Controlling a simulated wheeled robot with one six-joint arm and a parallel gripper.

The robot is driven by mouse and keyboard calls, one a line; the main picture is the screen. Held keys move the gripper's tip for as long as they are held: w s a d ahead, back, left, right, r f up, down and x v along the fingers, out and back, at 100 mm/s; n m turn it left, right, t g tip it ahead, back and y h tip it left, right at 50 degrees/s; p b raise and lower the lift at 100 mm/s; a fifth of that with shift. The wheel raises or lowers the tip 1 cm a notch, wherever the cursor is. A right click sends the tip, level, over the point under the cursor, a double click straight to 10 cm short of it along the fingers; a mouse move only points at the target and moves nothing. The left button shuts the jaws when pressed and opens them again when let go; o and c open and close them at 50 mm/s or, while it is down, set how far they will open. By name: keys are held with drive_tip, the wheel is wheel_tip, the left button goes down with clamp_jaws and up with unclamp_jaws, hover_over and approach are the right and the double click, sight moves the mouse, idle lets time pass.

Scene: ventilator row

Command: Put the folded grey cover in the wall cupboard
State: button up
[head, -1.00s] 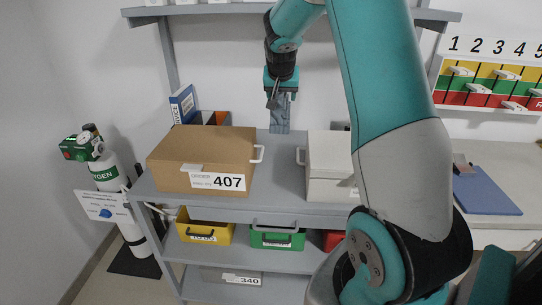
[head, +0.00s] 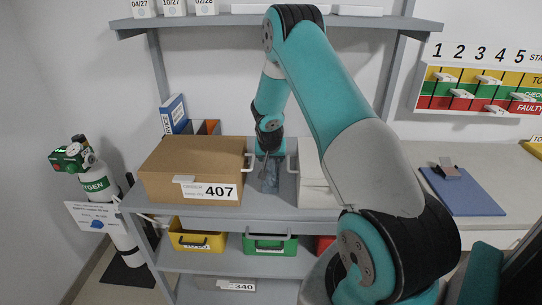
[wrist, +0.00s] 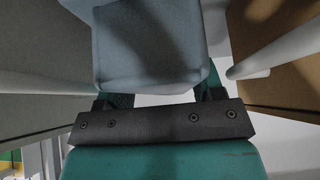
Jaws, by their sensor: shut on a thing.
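My gripper (head: 269,158) is between the cardboard box marked 407 and a pale box on the shelving rack. It is shut on a folded grey-blue cover (head: 268,181), which hangs upright below the fingers, low over the shelf top. I cannot tell whether its lower edge touches the shelf. In the wrist view the cover (wrist: 148,50) fills the upper middle, in front of the gripper's dark bar (wrist: 160,121). I see no wall cupboard in either view.
The cardboard box (head: 192,165) stands close left of the gripper, the pale box (head: 312,182) close right, both with protruding handles. An upper shelf (head: 220,20) spans above. A yellow bin (head: 197,241) and green bin (head: 270,246) sit below. An oxygen cylinder (head: 98,190) stands left.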

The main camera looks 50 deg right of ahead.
drive_tip(key=shift+f, duration=0.2)
drive_tip(key=o, duration=0.8)
